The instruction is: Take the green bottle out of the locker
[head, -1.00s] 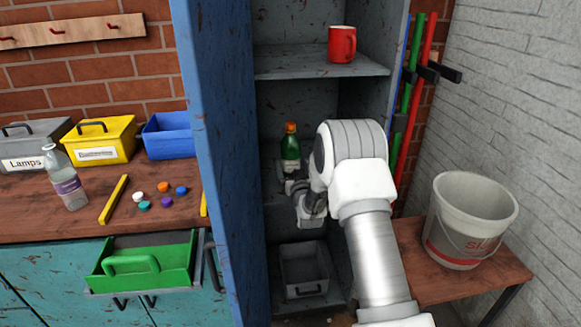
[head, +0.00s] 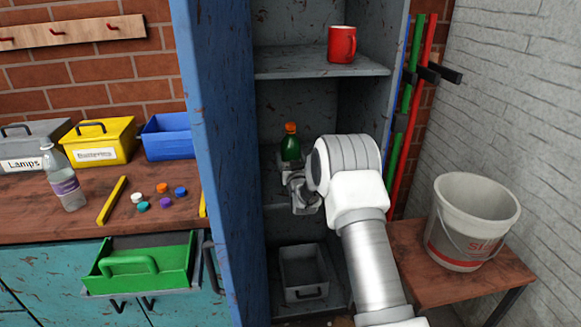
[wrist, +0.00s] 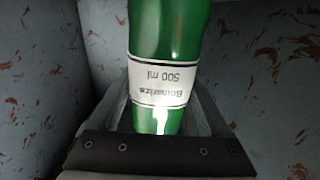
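The green bottle (head: 291,147) with an orange cap stands upright on a shelf inside the blue locker (head: 222,160). My gripper (head: 292,172) is in the locker at the bottle's lower part and hides its label in the head view. In the wrist view the bottle (wrist: 165,40) with its white label lies between my gripper's two fingers (wrist: 165,100), one on each side and close to the glass. I cannot tell whether the fingers press on it.
A red mug (head: 342,44) stands on the shelf above. A grey bin (head: 303,272) sits below in the locker. A white bucket (head: 470,220) is on the bench at right. A workbench (head: 30,220) with boxes and a clear bottle (head: 63,180) is at left.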

